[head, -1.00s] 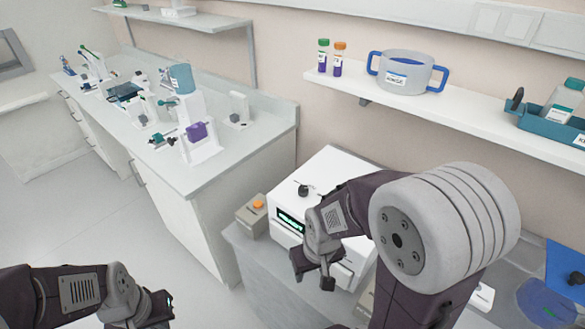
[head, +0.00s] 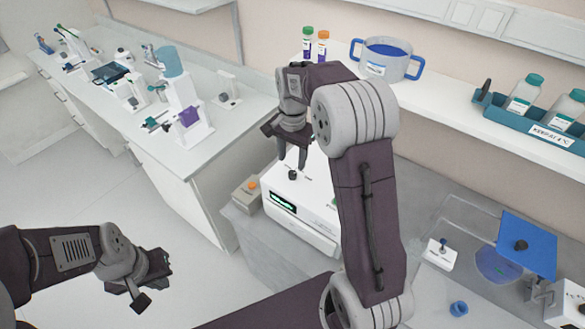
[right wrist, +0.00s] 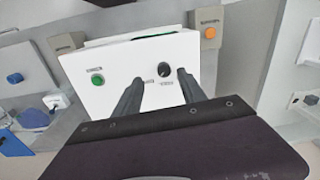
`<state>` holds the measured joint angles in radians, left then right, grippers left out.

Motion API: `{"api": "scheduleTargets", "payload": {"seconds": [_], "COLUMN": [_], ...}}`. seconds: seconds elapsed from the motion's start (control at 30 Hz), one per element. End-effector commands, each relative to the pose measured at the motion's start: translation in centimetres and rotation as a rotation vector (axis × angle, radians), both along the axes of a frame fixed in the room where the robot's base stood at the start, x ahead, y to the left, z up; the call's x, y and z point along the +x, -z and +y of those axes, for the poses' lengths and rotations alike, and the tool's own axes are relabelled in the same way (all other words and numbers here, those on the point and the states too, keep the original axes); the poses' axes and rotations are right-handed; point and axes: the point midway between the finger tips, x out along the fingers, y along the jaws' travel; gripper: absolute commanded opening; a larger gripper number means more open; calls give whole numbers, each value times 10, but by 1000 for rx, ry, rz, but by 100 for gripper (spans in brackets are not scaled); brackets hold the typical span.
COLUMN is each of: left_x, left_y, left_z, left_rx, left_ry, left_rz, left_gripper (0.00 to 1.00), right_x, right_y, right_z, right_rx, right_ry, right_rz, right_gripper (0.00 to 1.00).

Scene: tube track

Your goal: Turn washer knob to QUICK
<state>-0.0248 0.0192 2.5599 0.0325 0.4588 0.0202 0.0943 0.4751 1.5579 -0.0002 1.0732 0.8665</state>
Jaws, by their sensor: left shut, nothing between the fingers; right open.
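The white washer (head: 318,195) stands on the grey bench, with a lit green display on its front. Its black knob (head: 292,175) is on the top face and also shows in the right wrist view (right wrist: 164,69). Small labels lie near the knob, but I cannot read which one it points to. My right gripper (head: 291,160) is open above the knob. In the right wrist view the knob appears between the two fingers (right wrist: 159,76), not visibly touched. My left gripper (head: 150,287) is shut and empty, over the floor at lower left.
A green button (right wrist: 97,79) is also on the washer's top. A grey box with an orange button (head: 250,188) stands left of the washer. A shelf above holds a blue-handled pot (head: 386,62), tubes and a teal bottle rack (head: 535,125). A blue panel (head: 526,243) stands at right.

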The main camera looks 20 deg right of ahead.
Motion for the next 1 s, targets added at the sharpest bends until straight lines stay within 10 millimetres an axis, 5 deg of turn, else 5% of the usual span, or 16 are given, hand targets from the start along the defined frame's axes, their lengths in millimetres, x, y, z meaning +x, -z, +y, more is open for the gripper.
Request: {"api": "scheduleTargets", "payload": {"seconds": [0.13,0.37,0.7,1.0], "left_x": [0,0,0,0], "left_y": [0,-1,-15,-19], "left_z": [0,0,0,0], "left_rx": [0,0,0,0], "left_ry": [0,0,0,0], "left_rz": [0,0,0,0], "left_gripper": [0,0,0,0], "right_x": [17,18,17,18], "right_y": [-8,-6,57,81], "right_z": [-8,-10,-9,-9], "right_rx": [6,6,7,6], "right_ry": [163,195,192,191], "right_rz": [30,40,40,35], "right_gripper": [48,48,48,48]}}
